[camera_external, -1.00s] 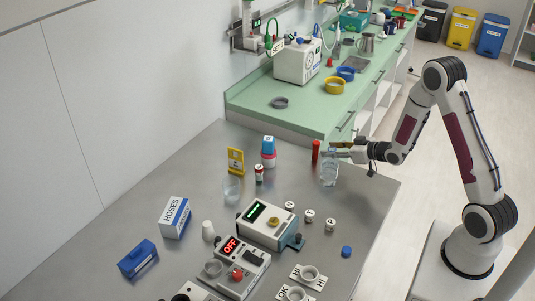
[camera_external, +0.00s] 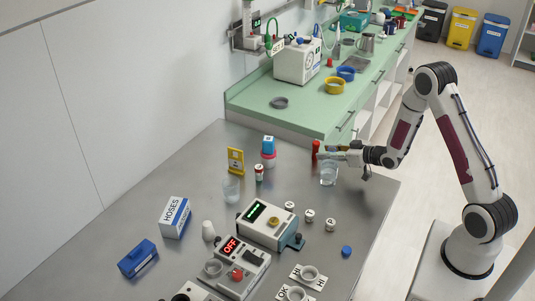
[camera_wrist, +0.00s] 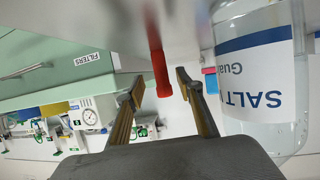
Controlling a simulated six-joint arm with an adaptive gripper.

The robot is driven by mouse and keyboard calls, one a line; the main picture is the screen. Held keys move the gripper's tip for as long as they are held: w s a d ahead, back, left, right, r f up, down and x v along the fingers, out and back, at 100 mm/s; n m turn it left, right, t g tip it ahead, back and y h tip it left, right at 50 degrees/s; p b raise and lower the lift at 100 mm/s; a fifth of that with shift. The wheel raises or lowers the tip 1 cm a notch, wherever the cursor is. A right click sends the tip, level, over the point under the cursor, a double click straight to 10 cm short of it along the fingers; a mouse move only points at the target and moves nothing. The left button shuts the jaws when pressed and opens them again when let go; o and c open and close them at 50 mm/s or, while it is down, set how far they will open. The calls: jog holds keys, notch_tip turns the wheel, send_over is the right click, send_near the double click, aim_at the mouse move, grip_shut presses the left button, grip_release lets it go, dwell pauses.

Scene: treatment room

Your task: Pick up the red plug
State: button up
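The red plug (camera_external: 315,147) is a slim upright red cylinder near the far right part of the grey table. In the wrist view the red plug (camera_wrist: 158,68) shows in the gap between the fingertips. My gripper (camera_external: 325,153) is low beside the plug, reaching in from the right. In the wrist view my gripper (camera_wrist: 160,86) is open, with one finger on each side of the plug and visible space on both sides. I cannot tell how deep the plug is between the fingers.
A clear bottle with a SALT label (camera_wrist: 262,75) is close beside the right finger. In the external view this bottle (camera_external: 328,176) is partly hidden by my gripper. A blue-and-red container (camera_external: 268,152) and a yellow-framed sign (camera_external: 236,161) stand to the left.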

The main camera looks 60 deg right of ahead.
aim_at(315, 152)
jog(key=shift+w, duration=0.25)
jog(key=shift+w+f, duration=0.1)
jog(key=shift+x, duration=2.5)
jog(key=c, duration=0.8)
